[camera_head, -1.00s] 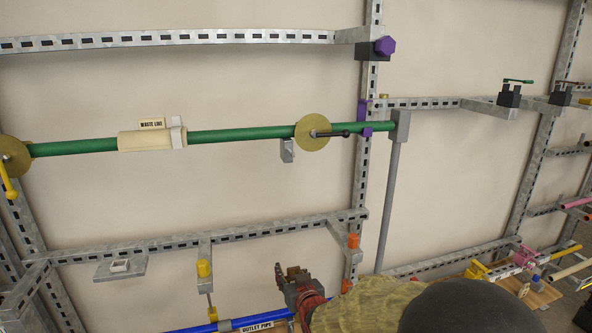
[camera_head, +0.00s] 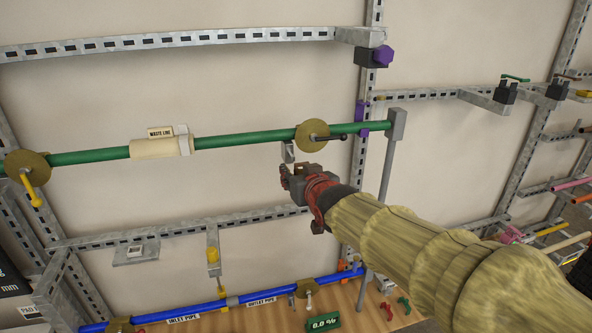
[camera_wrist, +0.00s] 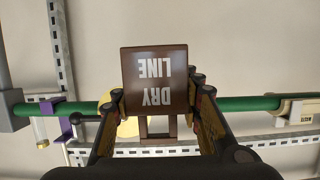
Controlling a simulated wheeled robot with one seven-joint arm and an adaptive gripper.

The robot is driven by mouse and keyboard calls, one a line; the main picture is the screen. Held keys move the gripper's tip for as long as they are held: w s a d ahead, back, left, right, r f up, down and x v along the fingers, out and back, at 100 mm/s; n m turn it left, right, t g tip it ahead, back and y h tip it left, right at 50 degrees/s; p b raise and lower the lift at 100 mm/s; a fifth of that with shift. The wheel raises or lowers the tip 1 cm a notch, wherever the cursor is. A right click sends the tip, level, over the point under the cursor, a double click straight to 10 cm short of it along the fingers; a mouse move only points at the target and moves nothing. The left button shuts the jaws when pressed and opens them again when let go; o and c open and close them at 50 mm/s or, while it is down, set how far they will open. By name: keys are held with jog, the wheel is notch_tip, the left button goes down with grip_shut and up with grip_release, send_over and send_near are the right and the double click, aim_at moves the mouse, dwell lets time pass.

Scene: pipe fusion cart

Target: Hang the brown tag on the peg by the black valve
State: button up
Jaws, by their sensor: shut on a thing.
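My gripper (camera_head: 286,178) is shut on the brown tag (camera_wrist: 155,75), whose lettering "DRY LINE" appears upside down in the wrist view. A square loop at the tag's lower end in that view sits between the fingers. The black valve handle (camera_head: 330,136) is mounted at a brass disc (camera_head: 312,132) on the green pipe (camera_head: 245,139). A small grey peg bracket (camera_head: 289,151) hangs just left of and below that disc. My gripper is just below this bracket in the head view; whether they touch cannot be told. In the wrist view, the tag and fingers hide part of the pipe.
A white "WASTE LINE" sleeve (camera_head: 160,147) and a yellow valve handle (camera_head: 31,190) are on the pipe to the left. Purple clamps (camera_head: 361,112) and a slotted upright (camera_head: 370,85) stand to the right. A blue pipe (camera_head: 205,309) runs below.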

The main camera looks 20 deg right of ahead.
aim_at(289, 161)
jog(key=shift+r+p+x, duration=0.2)
jog(key=shift+p+x, duration=0.15)
jog(key=shift+x, duration=0.7)
jog(key=shift+r+p+x, duration=0.2)
jog(key=shift+p+x, duration=0.1)
jog(key=shift+x, duration=0.7)
jog(key=shift+r+p+x, duration=0.2)
jog(key=shift+p+x, duration=0.15)
jog(key=shift+x, duration=0.7)
jog(key=shift+w+p, duration=0.5)
jog(key=shift+w, duration=0.3)
jog(key=shift+c, duration=0.2)
jog(key=shift+w+f, duration=0.1)
jog(key=shift+w, duration=0.2)
jog(key=shift+c, duration=0.8)
jog(key=shift+w+d+f+b, duration=0.1)
jog(key=shift+w+f+b, duration=0.2)
jog(key=shift+b, duration=0.6)
jog(key=shift+c, duration=1.1)
jog(key=shift+c, duration=0.2)
jog(key=shift+f, duration=0.15)
jog(key=o, duration=0.8)
jog(key=shift+o, duration=1)
jog(key=shift+w+a, duration=0.25)
jog(key=shift+w, duration=0.05)
jog(key=o, duration=0.5)
jog(key=shift+s+d, duration=0.1)
